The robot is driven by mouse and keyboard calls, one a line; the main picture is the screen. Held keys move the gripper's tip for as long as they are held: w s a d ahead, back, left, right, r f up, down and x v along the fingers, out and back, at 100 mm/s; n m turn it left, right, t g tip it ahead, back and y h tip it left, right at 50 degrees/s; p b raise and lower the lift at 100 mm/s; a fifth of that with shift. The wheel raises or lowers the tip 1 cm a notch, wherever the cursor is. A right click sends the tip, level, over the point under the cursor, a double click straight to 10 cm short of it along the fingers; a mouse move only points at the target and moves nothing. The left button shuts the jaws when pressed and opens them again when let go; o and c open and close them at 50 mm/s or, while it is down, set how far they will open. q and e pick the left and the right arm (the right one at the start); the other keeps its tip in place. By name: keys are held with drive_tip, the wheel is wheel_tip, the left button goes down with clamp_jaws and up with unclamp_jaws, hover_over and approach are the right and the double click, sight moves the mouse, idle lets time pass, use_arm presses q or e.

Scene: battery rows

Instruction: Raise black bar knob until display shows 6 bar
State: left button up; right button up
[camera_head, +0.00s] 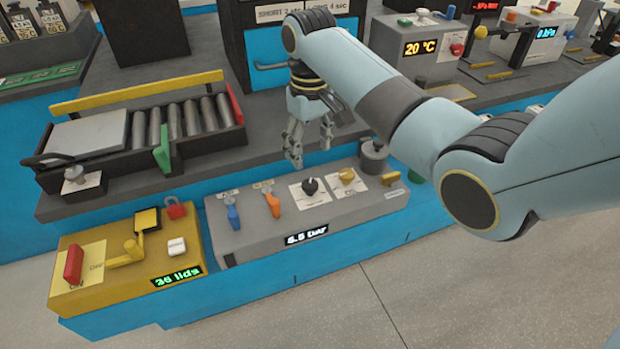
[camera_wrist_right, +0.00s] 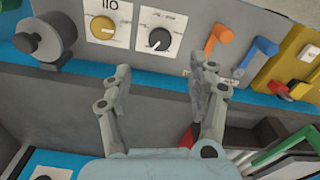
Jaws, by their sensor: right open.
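The black bar knob (camera_head: 310,186) sits on a white label plate on the grey control panel (camera_head: 262,232). It also shows in the right wrist view (camera_wrist_right: 159,39), beyond the fingertips. The display (camera_head: 306,234) on the panel's front face appears to read 5.5 bar. My right gripper (camera_head: 311,148) is open and empty, above and behind the panel, apart from the knob. In the right wrist view its two fingers (camera_wrist_right: 163,75) are spread with nothing between them. My left gripper is not in view.
Beside the black knob are a yellow knob (camera_head: 347,176), an orange lever (camera_head: 271,203) and a blue lever (camera_head: 233,214). A yellow box (camera_head: 120,290) with a "lids" display stands at left.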

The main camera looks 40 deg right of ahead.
sight(310, 183)
wheel_tip(310, 183, down, 10)
drive_tip(key=shift+r+b, duration=0.2)
drive_tip(key=shift+b, duration=0.4)
drive_tip(key=c, duration=1.2)
drive_tip(key=shift+o, duration=0.2)
drive_tip(key=shift+r+m+p, duration=0.25)
drive_tip(key=shift+m+p, duration=1.05)
drive_tip(key=m+p, duration=0.1)
drive_tip(key=m, duration=0.1)
drive_tip(key=shift+m+p, duration=0.3)
drive_tip(key=shift+p, duration=0.05)
drive_tip(key=m+p, duration=0.1)
drive_tip(key=m, duration=0.2)
drive_tip(key=shift+f+m+p, duration=0.1)
drive_tip(key=shift+m+p, duration=0.6)
drive_tip(key=shift+m, duration=1.1)
drive_tip(key=shift+f, duration=0.1)
